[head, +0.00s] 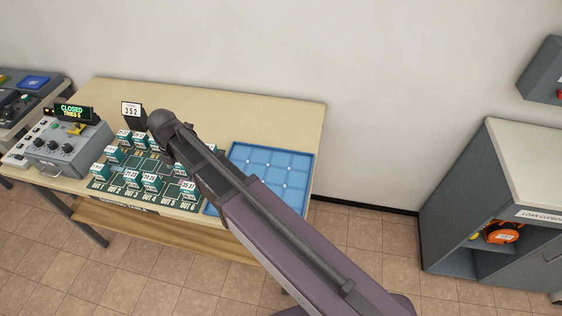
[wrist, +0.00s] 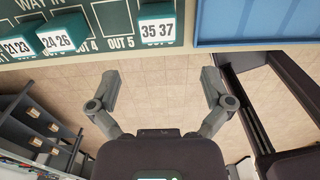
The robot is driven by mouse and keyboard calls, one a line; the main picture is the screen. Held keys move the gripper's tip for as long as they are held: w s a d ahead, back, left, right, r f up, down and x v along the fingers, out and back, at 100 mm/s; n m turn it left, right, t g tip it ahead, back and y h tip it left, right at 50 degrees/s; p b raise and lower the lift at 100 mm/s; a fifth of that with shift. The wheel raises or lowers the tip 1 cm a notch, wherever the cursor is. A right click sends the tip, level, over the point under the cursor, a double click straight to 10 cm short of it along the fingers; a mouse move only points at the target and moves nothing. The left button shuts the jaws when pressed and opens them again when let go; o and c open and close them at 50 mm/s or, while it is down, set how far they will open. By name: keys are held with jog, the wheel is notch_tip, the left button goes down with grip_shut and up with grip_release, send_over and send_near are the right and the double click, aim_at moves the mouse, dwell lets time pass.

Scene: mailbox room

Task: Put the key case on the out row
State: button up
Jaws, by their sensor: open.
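Several teal key cases with white number labels stand on a dark green board (head: 120,200) on the table. The board's front edge carries OUT labels. In the wrist view, the case marked 35 37 (wrist: 158,25) stands just right of the OUT 5 label. The cases marked 24 26 (wrist: 56,38) and 21 23 (wrist: 15,46) are further left. I cannot tell which case the task means. My gripper (wrist: 160,86) is open and empty, with floor showing between its fingers, below the board's edge in the picture. In the head view my arm hides part of the board and the gripper.
A blue compartment tray (head: 270,165) lies right of the board. A grey control box (head: 65,150) with a sign reading CLOSED stands left. A dark stand marked 352 (head: 131,109) is behind the board. A grey cabinet (head: 455,210) stands at right, with open floor between.

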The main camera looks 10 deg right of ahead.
jog(key=s+d+m, duration=0.3)
jog(key=d+m, duration=1.2)
jog(key=d, duration=0.3)
jog(key=s+d+m, duration=0.2)
jog(key=d+m, duration=1.4)
jog(key=d, duration=0.2)
jog(key=shift+s+d, duration=0.2)
jog(key=shift+s, duration=0.2)
